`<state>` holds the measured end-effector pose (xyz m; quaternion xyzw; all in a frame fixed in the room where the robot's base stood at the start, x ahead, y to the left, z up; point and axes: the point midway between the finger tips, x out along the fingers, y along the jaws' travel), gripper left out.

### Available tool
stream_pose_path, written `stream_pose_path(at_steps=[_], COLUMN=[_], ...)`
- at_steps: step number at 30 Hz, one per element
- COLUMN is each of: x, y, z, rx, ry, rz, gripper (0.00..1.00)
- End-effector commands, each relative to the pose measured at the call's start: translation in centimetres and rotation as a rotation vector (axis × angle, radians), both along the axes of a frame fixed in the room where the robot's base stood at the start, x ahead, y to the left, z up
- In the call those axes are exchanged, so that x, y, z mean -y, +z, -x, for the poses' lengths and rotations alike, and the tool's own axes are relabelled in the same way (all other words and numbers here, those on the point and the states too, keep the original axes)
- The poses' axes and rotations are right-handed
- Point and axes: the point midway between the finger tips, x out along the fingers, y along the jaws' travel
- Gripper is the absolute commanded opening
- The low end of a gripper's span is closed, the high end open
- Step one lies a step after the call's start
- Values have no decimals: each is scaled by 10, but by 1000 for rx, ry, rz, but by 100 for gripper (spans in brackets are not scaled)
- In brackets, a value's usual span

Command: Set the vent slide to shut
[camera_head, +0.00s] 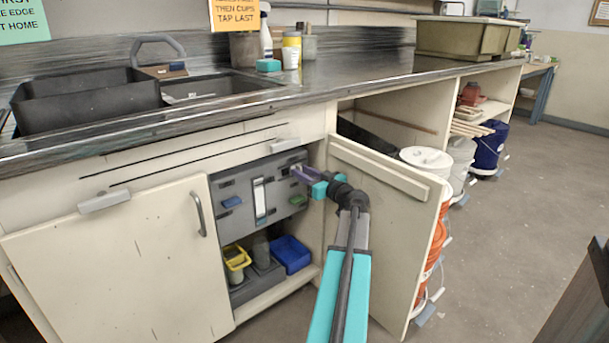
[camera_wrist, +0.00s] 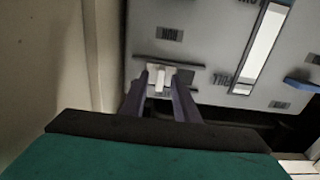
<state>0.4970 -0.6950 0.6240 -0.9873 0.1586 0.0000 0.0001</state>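A grey control panel (camera_head: 240,187) stands inside the open cupboard under the counter. In the wrist view, the panel (camera_wrist: 210,60) fills the upper part. A small white slide knob (camera_wrist: 159,79) sits on a light plate between two dark rails; I take it for the vent slide, but no readable label confirms this. My gripper (camera_wrist: 159,84) has its two purple fingers apart, one on each side of the knob, with visible gaps. In the head view, my gripper (camera_head: 299,175) is at the panel's upper right; it hides much of the slide there.
The open cupboard door (camera_head: 385,215) stands close to the right of my arm. Yellow (camera_head: 236,258) and blue (camera_head: 291,254) containers sit below the panel.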

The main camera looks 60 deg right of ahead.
Motion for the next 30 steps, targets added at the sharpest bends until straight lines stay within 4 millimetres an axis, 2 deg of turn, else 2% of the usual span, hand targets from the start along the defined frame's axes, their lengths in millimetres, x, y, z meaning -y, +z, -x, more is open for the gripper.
stream_pose_path(at_steps=[8,14,30], x=[1,1,1], y=[0,0,0], z=[-1,0,1], rx=[0,0,0], ry=[-1,-1,-2], rz=[0,0,0], gripper=[28,0,0])
